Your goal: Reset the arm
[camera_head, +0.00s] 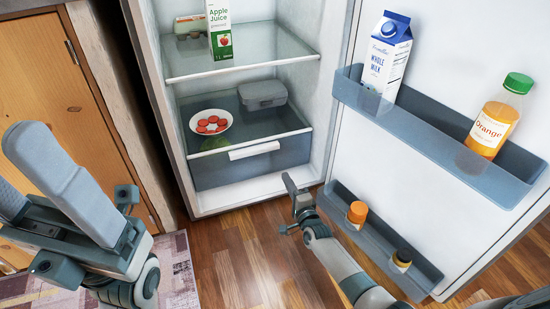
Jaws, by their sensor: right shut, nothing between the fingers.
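My right gripper (289,184) is shut and empty. It is in front of the open fridge (237,193), over the wood floor, between the lower drawer and the door. Its arm comes up from the bottom right. My left arm (120,265) is close to the camera at the left, with large grey parts of its gripper (38,172) pointing up. I cannot tell how its fingers stand. No object shows in its grip.
The open door (440,130) holds a milk carton (386,58), an orange juice bottle (495,118) and small bottles (356,214). Inside are an apple juice carton (220,35), a plate (210,122) of red round pieces and a grey box (262,95). A wooden cabinet (45,75) stands left.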

